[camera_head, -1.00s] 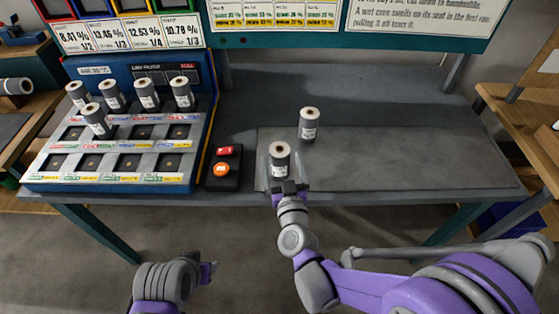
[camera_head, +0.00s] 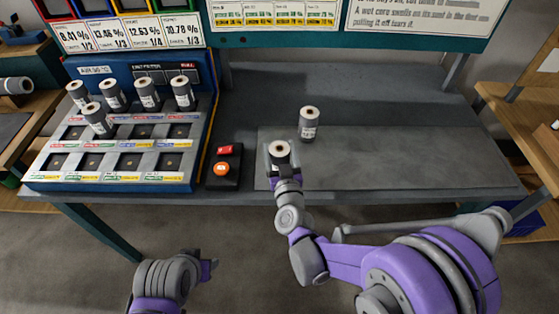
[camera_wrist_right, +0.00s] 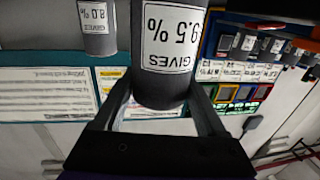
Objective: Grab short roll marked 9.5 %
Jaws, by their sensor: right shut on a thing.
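A short grey roll (camera_head: 279,151) with a white label stands upright over the near left part of the grey mat. In the right wrist view the label of this roll (camera_wrist_right: 168,45) reads, upside down, "GIVES 9.5 %". My right gripper (camera_head: 281,162) is shut on it, one finger on each side. I cannot tell whether its base touches the mat. A second grey roll (camera_head: 309,124) stands on the mat behind and to the right; its label reads 8.0 % in the right wrist view (camera_wrist_right: 95,18). My left gripper (camera_head: 207,270) is low at left, its jaw state unclear.
A blue rack (camera_head: 28,178) at left holds several grey rolls in its back seats; its front seats look empty. A black box with red and orange buttons (camera_head: 224,166) stands between rack and mat. The mat's right side (camera_head: 430,160) is clear.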

